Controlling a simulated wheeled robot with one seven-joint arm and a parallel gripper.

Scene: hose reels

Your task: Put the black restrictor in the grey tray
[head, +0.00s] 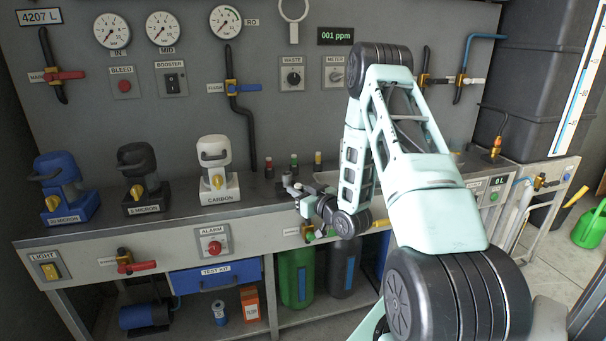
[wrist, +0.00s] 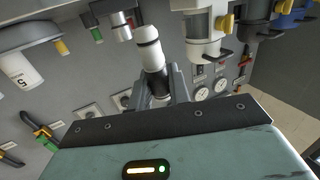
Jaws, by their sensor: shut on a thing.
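My gripper (head: 297,190) is shut on a small pale cylinder with a black band, which looks like the black restrictor (wrist: 150,46). In the wrist view, the fingers (wrist: 162,88) close around its lower end and it sticks out past them. In the head view, my gripper is low over the counter's front part and the held piece is hard to make out. A grey, rounded dish that may be the grey tray (wrist: 38,33) shows at the wrist view's upper left. In the head view, a pale edge (head: 326,176) shows beside my arm, which hides most of that spot.
Small pieces with red (head: 268,162), green (head: 294,170) and yellow (head: 318,157) parts stand behind my gripper. A white carbon filter (head: 217,170), a black filter (head: 138,172) and a blue filter (head: 62,187) stand to the left. Gauges and switches line the back panel.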

